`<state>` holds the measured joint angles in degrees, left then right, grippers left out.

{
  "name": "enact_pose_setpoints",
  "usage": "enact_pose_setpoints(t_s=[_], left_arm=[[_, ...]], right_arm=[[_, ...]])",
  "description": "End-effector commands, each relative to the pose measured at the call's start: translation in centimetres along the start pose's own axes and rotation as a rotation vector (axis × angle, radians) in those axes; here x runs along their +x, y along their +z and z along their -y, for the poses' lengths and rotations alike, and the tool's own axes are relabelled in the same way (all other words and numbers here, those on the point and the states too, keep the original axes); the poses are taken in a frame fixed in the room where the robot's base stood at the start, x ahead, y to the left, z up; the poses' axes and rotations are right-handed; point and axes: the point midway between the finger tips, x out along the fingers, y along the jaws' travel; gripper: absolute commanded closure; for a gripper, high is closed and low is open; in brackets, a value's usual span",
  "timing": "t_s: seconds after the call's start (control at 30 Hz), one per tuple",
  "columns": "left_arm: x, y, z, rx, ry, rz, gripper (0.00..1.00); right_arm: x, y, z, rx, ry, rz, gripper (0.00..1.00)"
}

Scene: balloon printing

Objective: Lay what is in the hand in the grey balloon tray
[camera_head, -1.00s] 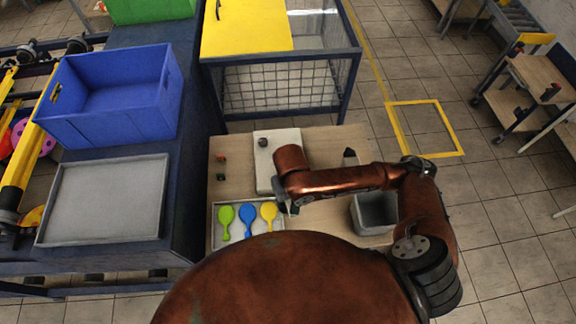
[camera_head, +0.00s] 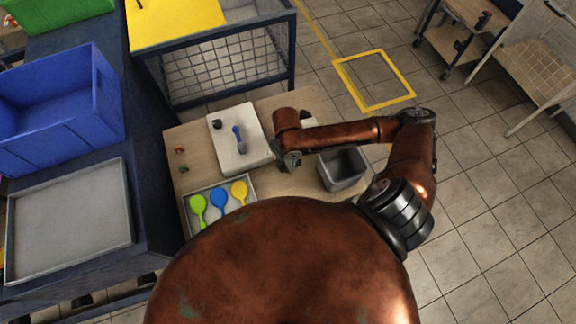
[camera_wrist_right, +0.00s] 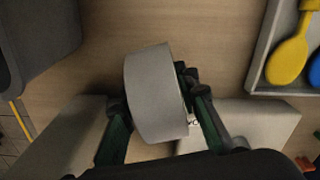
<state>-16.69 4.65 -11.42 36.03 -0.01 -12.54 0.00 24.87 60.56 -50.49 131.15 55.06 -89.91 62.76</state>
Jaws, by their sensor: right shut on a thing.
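The small grey tray (camera_head: 248,209) lies on the wooden table and holds a green balloon (camera_head: 198,211), a blue balloon (camera_head: 219,203) and a yellow balloon (camera_head: 239,191). The tray's edge (camera_wrist_right: 262,48) also shows at upper right in the right wrist view. My right gripper (camera_head: 288,163) is to the right of the tray, near the white plate (camera_head: 228,158). In the wrist view it is shut on a pale grey, rounded thing (camera_wrist_right: 152,92) between its fingers. That thing is hidden in the head view. My left gripper is out of view.
A blue-grey, spoon-shaped thing (camera_head: 239,139) lies on the white plate, beside a small dark knob (camera_head: 217,124). A dark grey bin (camera_head: 343,168) stands right of the gripper. A blue crate (camera_head: 62,130) and a large empty grey tray (camera_head: 68,222) are on the left bench.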

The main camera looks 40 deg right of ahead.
Motion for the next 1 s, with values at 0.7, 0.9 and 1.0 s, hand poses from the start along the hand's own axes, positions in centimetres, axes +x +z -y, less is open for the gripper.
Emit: enact_pose_setpoints(t_s=[0.7,0.9,1.0], left_arm=[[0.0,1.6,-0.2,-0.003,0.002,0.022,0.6],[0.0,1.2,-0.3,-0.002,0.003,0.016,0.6],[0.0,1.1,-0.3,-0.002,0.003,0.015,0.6]], right_arm=[[4.0,0.0,-0.7,0.0,0.002,0.001,0.67],[4.0,0.0,-0.6,0.0,0.002,0.001,0.54],[4.0,0.0,-0.6,0.0,0.002,0.0,0.54]])
